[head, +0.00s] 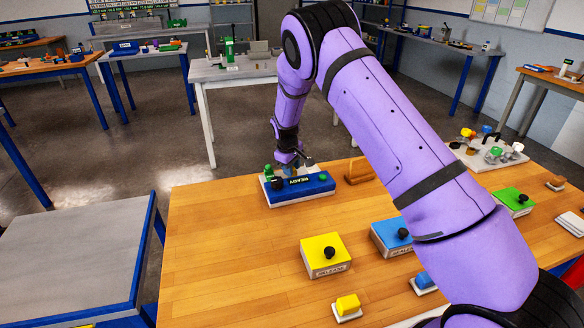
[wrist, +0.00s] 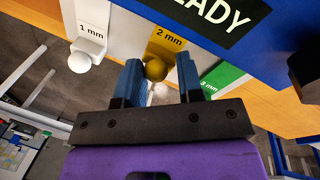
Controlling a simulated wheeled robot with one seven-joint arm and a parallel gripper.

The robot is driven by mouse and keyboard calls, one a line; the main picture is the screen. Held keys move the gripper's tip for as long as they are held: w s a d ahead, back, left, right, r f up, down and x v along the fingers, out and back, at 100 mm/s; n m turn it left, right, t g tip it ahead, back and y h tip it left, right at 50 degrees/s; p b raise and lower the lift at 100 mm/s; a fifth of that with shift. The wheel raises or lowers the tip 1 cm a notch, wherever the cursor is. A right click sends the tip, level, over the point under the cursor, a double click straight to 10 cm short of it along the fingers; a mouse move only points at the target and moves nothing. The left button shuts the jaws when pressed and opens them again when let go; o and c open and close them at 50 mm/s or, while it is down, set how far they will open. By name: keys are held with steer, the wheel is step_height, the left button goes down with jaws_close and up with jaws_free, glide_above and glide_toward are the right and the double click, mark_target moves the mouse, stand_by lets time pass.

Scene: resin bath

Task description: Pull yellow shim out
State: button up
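The yellow shim (wrist: 165,42), marked 2 mm, stands at the face of the blue unit in the wrist view, with a round yellow knob (wrist: 156,70) at its near end. My gripper (wrist: 158,80) is open, its two blue fingers on either side of the knob. A gap shows at the right finger; the left finger is very close to the knob, and I cannot tell if it touches. In the head view my gripper (head: 290,165) is over the back of the blue unit (head: 312,188) with the READY sign; the shim is hidden there.
A white 1 mm shim (wrist: 92,25) with a white knob is to the left, and a green shim (wrist: 222,78) is close to the right finger. Yellow (head: 325,254) and blue (head: 391,236) button boxes stand on the wooden table (head: 230,260). The table's left part is clear.

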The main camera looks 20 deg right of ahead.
steer(key=shift+d, duration=0.15)
jaws_close()
steer(key=shift+w+r, duration=0.1)
steer(key=shift+w, duration=1.9)
steer(key=shift+o, duration=2.3)
jaws_free()
step_height(320, 180, up, 10)
steer(key=s+a, duration=0.1)
steer(key=shift+s+a+r, duration=0.15)
steer(key=shift+a+r, duration=0.1)
steer(key=shift+a, duration=0.15)
